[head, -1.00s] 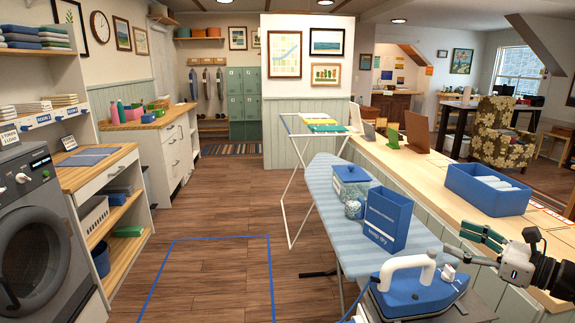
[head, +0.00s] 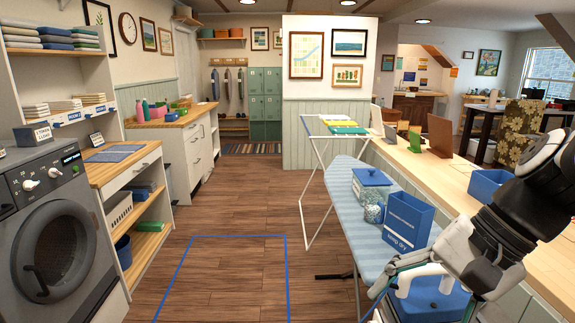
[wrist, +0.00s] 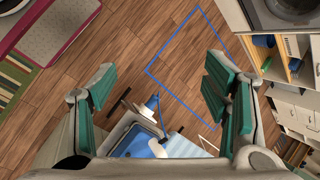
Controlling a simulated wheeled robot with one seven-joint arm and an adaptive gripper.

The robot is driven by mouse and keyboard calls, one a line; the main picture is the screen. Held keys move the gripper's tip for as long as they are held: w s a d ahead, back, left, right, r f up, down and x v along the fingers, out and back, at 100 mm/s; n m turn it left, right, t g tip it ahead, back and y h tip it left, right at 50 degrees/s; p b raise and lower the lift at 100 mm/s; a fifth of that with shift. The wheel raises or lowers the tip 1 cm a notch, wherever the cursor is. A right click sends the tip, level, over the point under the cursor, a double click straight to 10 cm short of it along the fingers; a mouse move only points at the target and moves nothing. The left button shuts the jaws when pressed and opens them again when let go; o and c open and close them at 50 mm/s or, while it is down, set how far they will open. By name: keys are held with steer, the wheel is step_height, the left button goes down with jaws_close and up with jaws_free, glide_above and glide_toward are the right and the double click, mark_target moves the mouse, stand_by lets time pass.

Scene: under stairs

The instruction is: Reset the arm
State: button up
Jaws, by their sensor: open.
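My arm reaches in from the right of the head view, bent downward. My gripper (head: 392,277) is low, in front of the blue iron (head: 432,300), and partly hides it. In the wrist view my gripper (wrist: 158,82) shows its two green-padded fingers wide apart with nothing between them. Below them are the wood floor and, lower in the picture, the iron (wrist: 140,141). Whether the gripper touches the iron cannot be told.
The striped ironing board (head: 345,190) carries a blue "keep dry" box (head: 407,222) and a blue-lidded jar (head: 371,186). A drying rack (head: 312,185) stands behind. A wooden counter (head: 450,183) runs along the right. The blue-outlined floor area (head: 235,237) is clear.

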steer(key=s+d+r+n+t+h, duration=0.2)
steer(key=s+d+n+t+h, duration=0.1)
steer(key=s+n+h, duration=0.2)
steer(key=shift+s+n+h, duration=0.4)
steer(key=shift+s+n, duration=0.75)
steer(key=shift+n, duration=0.55)
